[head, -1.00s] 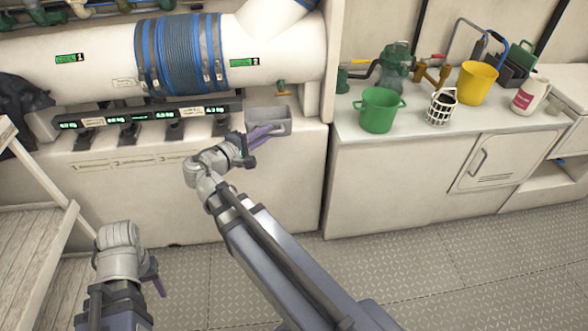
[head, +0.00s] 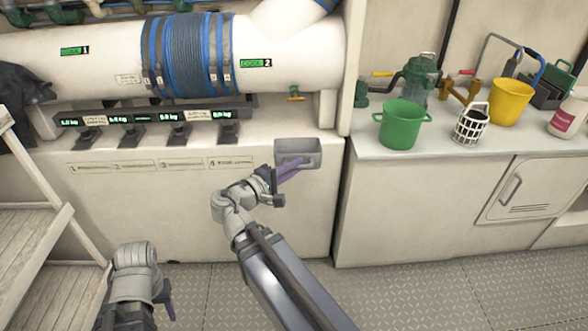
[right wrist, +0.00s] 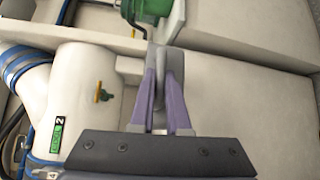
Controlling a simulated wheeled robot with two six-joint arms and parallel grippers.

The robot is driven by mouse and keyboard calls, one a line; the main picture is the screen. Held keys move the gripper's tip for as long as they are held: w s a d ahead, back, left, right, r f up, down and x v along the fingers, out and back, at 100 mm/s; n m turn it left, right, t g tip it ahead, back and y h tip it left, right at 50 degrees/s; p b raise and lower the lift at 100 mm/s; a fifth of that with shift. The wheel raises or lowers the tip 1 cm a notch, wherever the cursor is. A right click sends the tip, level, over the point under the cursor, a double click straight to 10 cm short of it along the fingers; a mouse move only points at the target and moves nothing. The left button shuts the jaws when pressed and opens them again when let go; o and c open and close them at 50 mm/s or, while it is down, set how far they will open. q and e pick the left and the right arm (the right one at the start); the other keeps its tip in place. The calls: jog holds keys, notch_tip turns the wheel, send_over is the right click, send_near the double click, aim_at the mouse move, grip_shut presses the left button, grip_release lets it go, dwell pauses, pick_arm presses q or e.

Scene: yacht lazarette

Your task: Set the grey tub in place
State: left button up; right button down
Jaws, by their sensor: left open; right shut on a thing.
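The grey tub (head: 313,159) is a small open box in the head view, in front of the white bench's right end. My right gripper (head: 289,168) is shut on its near side and holds it up. In the right wrist view, the purple fingers of my right gripper (right wrist: 162,105) close on a grey edge of the tub (right wrist: 170,65); most of the tub is out of sight there. My left gripper (head: 168,300) is low at the lower left of the head view, empty and away from everything.
A white bench (head: 120,205) carries several scales with lit displays (head: 145,117) and numbered plates under a wide pipe (head: 90,65). The right counter (head: 365,148) holds a green bucket (head: 403,125), white basket (head: 470,125) and yellow bucket (head: 510,103). Wooden steps (head: 35,235) stand left.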

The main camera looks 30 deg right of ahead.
jog(key=shift+f, duration=0.25)
jog(key=shift+w+d+r, duration=0.15)
jog(key=shift+w+r, duration=0.1)
jog(key=shift+w, duration=0.05)
jog(key=w+d, duration=0.8)
jog(key=w, duration=0.5)
dwell(0.8)
dwell(1.1)
jog(key=shift+w+f+b, duration=0.1)
jog(key=shift+f+b, duration=0.35)
dwell(1.1)
jog(key=c, duration=0.8)
grip_release()
jog(key=shift+p+v, duration=0.35)
jog(key=shift+v, duration=3.5)
